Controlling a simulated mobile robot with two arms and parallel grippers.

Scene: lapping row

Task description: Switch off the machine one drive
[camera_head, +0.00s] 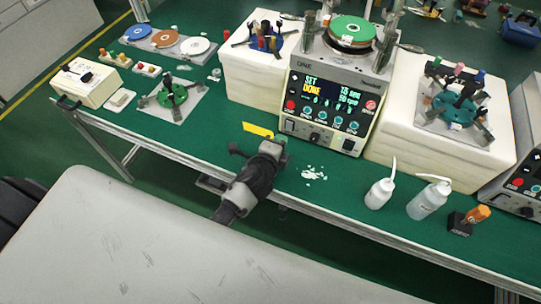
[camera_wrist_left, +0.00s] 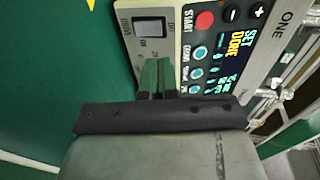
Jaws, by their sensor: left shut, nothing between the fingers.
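Machine one (camera_head: 330,100), marked ONE, stands on the green bench. Its dark panel shows a lit display reading SET DONE (camera_head: 312,82), with a red START button and blue buttons. My left gripper (camera_head: 279,142) is shut and empty, just in front of the machine's lower left. In the left wrist view its fingertips (camera_wrist_left: 157,75) are beside the panel's lower edge; contact cannot be told. My right gripper is not in view.
A yellow tag (camera_head: 257,130) lies by my left gripper. White blocks (camera_head: 262,75) flank the machine. White crumbs (camera_head: 314,173), two wash bottles (camera_head: 380,192) and an orange-handled item (camera_head: 476,215) are to the right. A second machine (camera_head: 520,185) stands at the right edge.

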